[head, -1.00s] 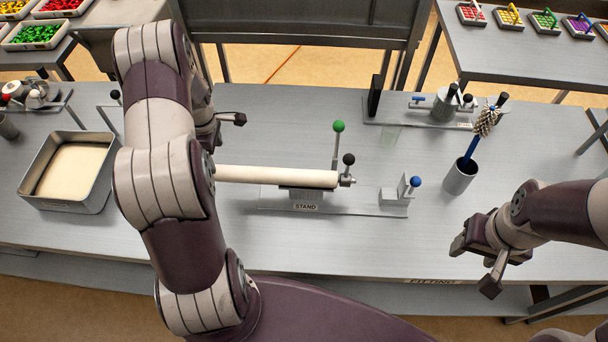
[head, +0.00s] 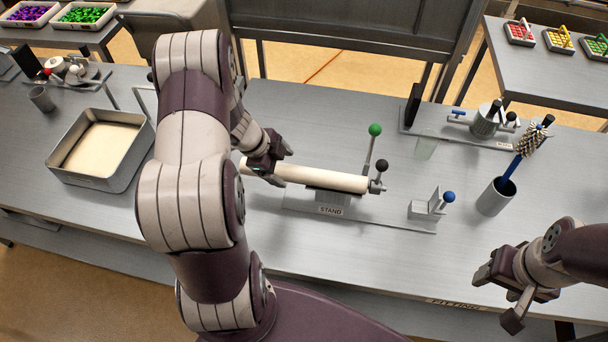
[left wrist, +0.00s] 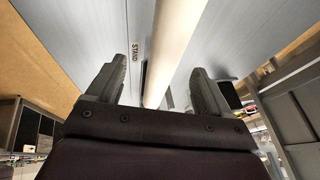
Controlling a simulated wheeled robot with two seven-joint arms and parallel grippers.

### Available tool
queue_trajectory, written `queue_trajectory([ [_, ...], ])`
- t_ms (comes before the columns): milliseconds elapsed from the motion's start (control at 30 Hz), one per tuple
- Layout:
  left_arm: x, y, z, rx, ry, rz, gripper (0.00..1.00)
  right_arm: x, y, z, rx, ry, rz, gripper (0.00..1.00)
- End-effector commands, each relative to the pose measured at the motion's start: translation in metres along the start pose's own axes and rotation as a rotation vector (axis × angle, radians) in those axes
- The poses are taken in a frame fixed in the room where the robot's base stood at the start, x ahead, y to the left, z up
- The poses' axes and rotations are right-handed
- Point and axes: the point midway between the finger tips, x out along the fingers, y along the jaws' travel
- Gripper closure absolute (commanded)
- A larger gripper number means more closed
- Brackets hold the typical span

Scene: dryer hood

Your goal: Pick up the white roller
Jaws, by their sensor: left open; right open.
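The white roller (head: 325,179) lies level on the stand (head: 330,210), with a green-knobbed lever (head: 375,131) and a black-knobbed end (head: 383,166) at its right. My left gripper (head: 281,168) is open at the roller's left part. In the left wrist view the roller (left wrist: 173,45) runs between the two open fingers (left wrist: 158,90); whether they touch it I cannot tell. My left arm hides part of the table left of the roller. My right gripper (head: 497,296) is open and empty at the table's front right, away from the roller.
A metal tray (head: 125,177) with pale contents stands at the left. A grey cup (head: 494,198) with a brush stands at the right, near a blue-knobbed bracket (head: 430,206). A valve fixture (head: 485,122) is behind. Clear table lies in front of the stand.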

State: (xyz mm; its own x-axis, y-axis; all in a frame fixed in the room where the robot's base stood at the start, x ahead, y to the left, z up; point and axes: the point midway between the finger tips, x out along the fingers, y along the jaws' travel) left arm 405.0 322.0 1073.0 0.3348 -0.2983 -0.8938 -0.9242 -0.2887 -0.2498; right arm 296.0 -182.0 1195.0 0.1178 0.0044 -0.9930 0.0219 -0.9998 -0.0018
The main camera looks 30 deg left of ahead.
Motion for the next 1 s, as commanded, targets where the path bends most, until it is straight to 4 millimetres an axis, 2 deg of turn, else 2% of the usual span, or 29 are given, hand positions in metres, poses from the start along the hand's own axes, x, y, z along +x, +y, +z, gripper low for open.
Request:
queue_trajectory([
  [167, 0.021, -0.003, -0.001, -0.001, -0.001, 0.001, 0.20, -0.004, 0.000, 0.000, 0.000, 0.000, 0.000, 0.43],
  [300, 0.048, -0.007, -0.002, -0.002, -0.002, 0.001, 0.20, -0.010, 0.000, -0.001, 0.000, 0.000, 0.000, 0.43],
  [400, 0.061, -0.007, -0.001, -0.002, -0.002, -0.001, 0.20, -0.009, 0.000, -0.001, 0.000, 0.000, 0.000, 0.43],
  [633, 0.064, -0.008, -0.001, -0.003, -0.003, -0.003, 0.20, -0.009, 0.000, -0.001, 0.000, 0.000, 0.000, 0.43],
  [667, 0.064, -0.008, -0.001, -0.003, -0.003, -0.003, 0.26, -0.009, 0.000, -0.001, 0.000, 0.000, 0.000, 0.43],
  [800, 0.064, -0.008, -0.001, -0.003, -0.003, -0.003, 0.72, -0.009, 0.000, -0.001, 0.000, 0.000, 0.000, 0.43],
  [900, 0.063, -0.009, -0.001, -0.003, -0.003, -0.004, 1.00, -0.009, 0.000, -0.001, 0.000, 0.000, 0.000, 0.43],
  [1000, 0.063, -0.009, -0.001, -0.003, -0.003, -0.004, 1.00, -0.009, 0.000, -0.001, 0.000, 0.000, 0.000, 0.43],
])
